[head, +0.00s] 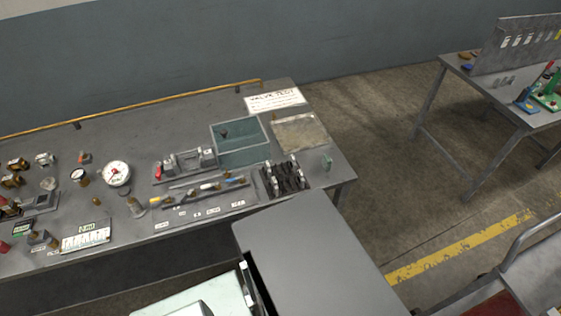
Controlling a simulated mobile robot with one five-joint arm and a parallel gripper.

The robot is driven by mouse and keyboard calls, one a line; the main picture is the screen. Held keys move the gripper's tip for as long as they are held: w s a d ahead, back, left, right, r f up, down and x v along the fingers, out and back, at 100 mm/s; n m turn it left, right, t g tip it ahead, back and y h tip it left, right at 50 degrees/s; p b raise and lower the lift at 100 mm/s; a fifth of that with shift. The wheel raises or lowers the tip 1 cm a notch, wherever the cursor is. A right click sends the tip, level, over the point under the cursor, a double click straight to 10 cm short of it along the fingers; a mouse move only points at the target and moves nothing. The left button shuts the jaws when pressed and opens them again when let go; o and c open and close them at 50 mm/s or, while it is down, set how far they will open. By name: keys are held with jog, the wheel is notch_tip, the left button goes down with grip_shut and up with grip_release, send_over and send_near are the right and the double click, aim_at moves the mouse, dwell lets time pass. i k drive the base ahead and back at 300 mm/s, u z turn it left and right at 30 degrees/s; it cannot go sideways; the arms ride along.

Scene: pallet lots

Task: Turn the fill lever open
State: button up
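I cannot tell for sure which part is the fill lever. A small red handle (158,173) stands at the left end of a grey fixture (184,163) on the workbench (115,140). Another red piece (4,247) shows at the far left edge, partly cut off. A round white gauge (116,174) with a needle sits left of the fixture. The labels nearby are too small to read. My gripper is not recognisable in this view.
A teal open bin (240,144), a black rack (284,179) and a sign (274,100) stand at the bench's right. A yellow rail (160,102) runs along its back. A grey flat-topped block (310,258) stands in front. A second table (497,95) is at right, with open floor between.

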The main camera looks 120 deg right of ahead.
aim_at(241, 176)
jog(key=k, duration=1.35)
jog(key=z, duration=2.2)
